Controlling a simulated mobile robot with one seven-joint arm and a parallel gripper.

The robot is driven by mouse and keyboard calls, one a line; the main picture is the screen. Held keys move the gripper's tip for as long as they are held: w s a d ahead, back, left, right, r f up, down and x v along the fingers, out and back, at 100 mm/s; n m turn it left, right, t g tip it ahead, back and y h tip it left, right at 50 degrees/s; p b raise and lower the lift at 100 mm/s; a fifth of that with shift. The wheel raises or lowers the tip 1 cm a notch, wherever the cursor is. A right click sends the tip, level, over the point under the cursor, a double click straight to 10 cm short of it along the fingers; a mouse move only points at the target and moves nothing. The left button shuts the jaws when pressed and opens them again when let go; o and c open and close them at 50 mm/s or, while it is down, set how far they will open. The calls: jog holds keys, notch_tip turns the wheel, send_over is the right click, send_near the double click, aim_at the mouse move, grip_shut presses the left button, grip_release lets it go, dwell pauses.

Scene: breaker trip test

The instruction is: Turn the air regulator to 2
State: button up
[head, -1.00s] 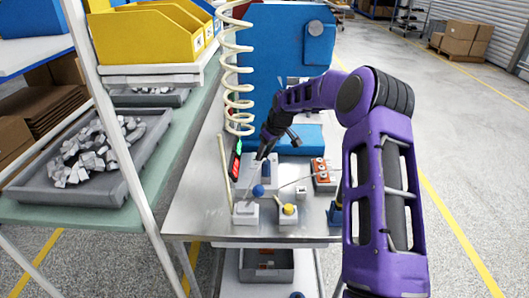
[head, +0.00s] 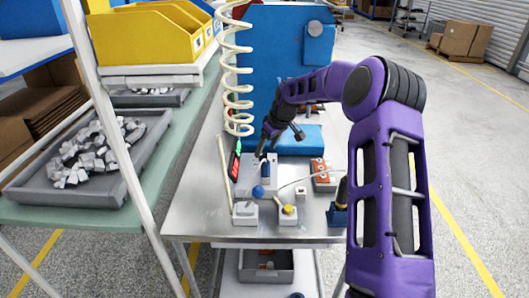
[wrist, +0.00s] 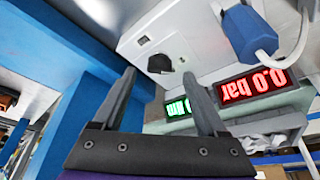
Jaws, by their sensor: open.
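In the wrist view, a pale box (wrist: 133,45) carries a black knob (wrist: 158,63) with a light pointer mark. A red display (wrist: 250,85) reads 0.0 bar, upside down in this view. My gripper (wrist: 159,74) is open and empty, and its fingertips appear on either side of the knob; I cannot tell how far off it is. In the head view, my gripper (head: 264,150) is over the grey box (head: 246,180) on the metal table. Scale marks around the knob are too small to read.
A blue cylinder (wrist: 248,35) with a white hose is close by the knob. A green display (wrist: 177,107) is partly hidden by a finger. White blocks with a blue ball (head: 258,191) and a yellow knob (head: 288,210) stand at the table's front.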

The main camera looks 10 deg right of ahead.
jog(key=v, duration=1.4)
jog(key=shift+r, duration=0.15)
jog(key=shift+s, duration=0.1)
